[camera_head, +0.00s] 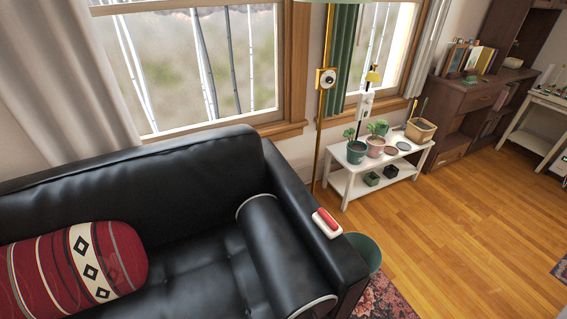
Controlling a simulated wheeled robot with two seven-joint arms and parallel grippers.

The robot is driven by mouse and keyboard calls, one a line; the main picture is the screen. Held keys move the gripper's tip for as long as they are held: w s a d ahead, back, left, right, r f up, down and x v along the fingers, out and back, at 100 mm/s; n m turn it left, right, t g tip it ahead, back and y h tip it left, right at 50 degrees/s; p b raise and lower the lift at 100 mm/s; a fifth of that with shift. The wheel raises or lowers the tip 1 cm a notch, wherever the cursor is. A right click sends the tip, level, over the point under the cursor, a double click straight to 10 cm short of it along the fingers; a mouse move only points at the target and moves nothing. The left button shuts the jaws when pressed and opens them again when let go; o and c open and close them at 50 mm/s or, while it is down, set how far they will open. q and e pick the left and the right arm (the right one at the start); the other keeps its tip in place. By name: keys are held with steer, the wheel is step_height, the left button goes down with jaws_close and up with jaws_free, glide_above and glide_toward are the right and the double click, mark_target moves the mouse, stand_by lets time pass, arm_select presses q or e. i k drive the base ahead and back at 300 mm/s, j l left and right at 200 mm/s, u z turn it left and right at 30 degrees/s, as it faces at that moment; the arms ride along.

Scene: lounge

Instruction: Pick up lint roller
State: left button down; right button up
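A small white and red object (327,223) lies on top of the right armrest of the black leather sofa (294,193). It looks like the lint roller, but it is too small to make out in detail. Its red part sits above the white part. Nothing covers it. Neither of my grippers shows in the head view.
A red patterned bolster (75,265) and a black bolster (275,252) lie on the sofa. A green bin (364,252) stands right of the armrest, by a patterned rug (388,300). A white plant bench (343,180) stands beyond. The wooden floor (460,225) at right is clear.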

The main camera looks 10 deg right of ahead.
mark_target(331, 229)
steer(key=k+l, duration=1.35)
